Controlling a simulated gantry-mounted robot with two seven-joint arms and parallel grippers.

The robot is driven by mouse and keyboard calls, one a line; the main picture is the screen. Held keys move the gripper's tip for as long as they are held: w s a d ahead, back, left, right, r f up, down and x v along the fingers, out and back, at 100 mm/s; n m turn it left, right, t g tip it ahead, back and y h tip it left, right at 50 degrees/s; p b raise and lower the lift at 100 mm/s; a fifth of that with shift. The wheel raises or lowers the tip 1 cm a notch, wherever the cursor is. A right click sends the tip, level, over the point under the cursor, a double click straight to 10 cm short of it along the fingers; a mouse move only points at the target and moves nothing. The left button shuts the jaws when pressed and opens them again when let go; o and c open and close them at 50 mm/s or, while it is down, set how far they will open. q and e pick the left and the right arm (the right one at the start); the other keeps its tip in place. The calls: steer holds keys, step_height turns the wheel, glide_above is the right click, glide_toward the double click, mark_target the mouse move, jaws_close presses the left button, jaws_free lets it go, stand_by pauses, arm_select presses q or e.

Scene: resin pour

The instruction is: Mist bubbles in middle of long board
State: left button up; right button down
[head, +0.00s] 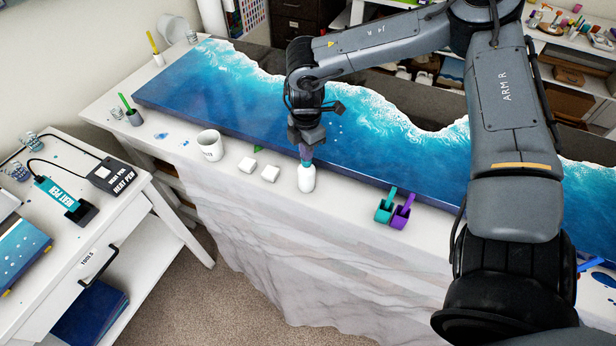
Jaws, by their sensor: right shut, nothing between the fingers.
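The long board (400,165) is a blue ocean-resin panel with white foam edges and dark areas, lying along the white table. A few small pale dots that look like bubbles (336,126) show near its middle, right of my right gripper. A small white bottle (306,179) with a darker top stands at the table's front edge. My right gripper (305,146) is shut and points down right at the bottle's top, with nothing between its fingers. Whether it touches the top is hard to tell. My left gripper is out of view.
A side table at left holds a heat pen (57,194). My right arm covers part of the board.

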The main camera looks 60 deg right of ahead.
steer(key=shift+f, duration=0.35)
steer(key=shift+r, duration=0.15)
steer(key=shift+r+p, duration=0.4)
steer(key=shift+r, duration=0.55)
